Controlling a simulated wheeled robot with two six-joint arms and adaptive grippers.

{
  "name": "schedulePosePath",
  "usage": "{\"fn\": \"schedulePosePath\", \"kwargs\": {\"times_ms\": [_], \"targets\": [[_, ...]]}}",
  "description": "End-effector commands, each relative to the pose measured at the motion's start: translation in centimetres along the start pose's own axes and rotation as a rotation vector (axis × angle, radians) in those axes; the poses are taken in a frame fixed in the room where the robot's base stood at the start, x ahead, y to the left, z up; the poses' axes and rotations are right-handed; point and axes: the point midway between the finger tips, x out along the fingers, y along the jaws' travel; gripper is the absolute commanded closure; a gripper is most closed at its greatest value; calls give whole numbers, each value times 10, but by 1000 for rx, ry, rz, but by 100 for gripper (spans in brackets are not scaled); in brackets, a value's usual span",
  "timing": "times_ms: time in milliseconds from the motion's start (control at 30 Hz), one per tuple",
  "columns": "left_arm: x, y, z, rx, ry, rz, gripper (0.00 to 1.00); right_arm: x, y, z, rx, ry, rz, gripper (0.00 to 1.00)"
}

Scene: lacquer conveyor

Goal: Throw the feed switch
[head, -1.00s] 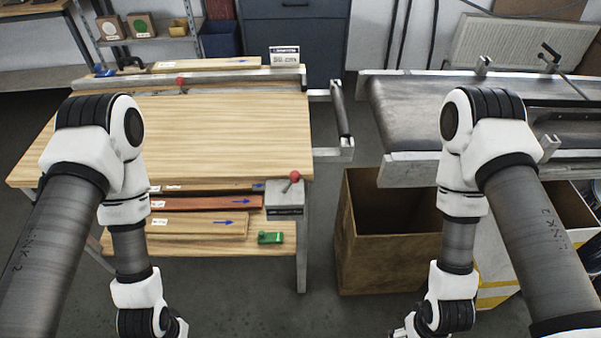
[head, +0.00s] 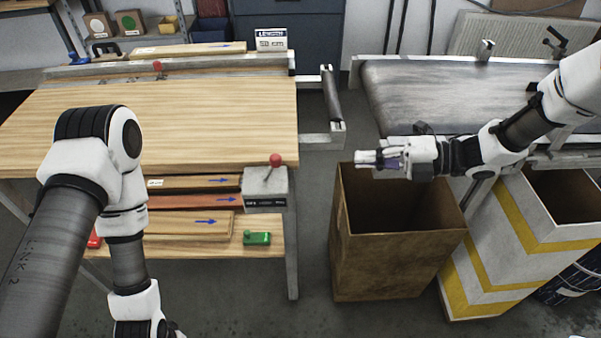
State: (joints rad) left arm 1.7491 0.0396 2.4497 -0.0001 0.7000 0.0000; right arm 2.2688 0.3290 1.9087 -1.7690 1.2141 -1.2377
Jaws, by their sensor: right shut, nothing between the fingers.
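The feed switch (head: 265,190) is a grey box with a lever topped by a red ball, fixed at the front right corner of the wooden table. Its lever leans slightly to the right. A dark label is on its front face, too small to read surely. My right gripper (head: 366,159) is shut and empty, to the right of the switch and apart from it, over the cardboard box. It points left toward the switch side. My left arm stands in front of the table at the left; its gripper is below the picture edge.
The wooden table (head: 170,110) carries a fence and a length sign (head: 271,40). Boards and a green block (head: 257,238) lie on the shelf below. A cardboard box (head: 395,255), a yellow-striped bin (head: 500,240) and the conveyor (head: 440,95) stand at the right.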

Motion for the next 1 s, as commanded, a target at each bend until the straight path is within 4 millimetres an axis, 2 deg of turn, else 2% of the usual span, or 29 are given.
{"fn": "schedulePosePath", "kwargs": {"times_ms": [333,467,567,1000], "targets": [[-1,0,0,-1,1,0,100,1,4,0,-4,-1,-1,100],[-3,0,0,0,1,0,100,11,4,0,-2,1,-3,100],[-6,0,0,0,1,0,100,27,4,-1,-2,3,-4,100],[-26,0,0,0,1,0,100,119,6,0,-3,2,-3,100]]}}
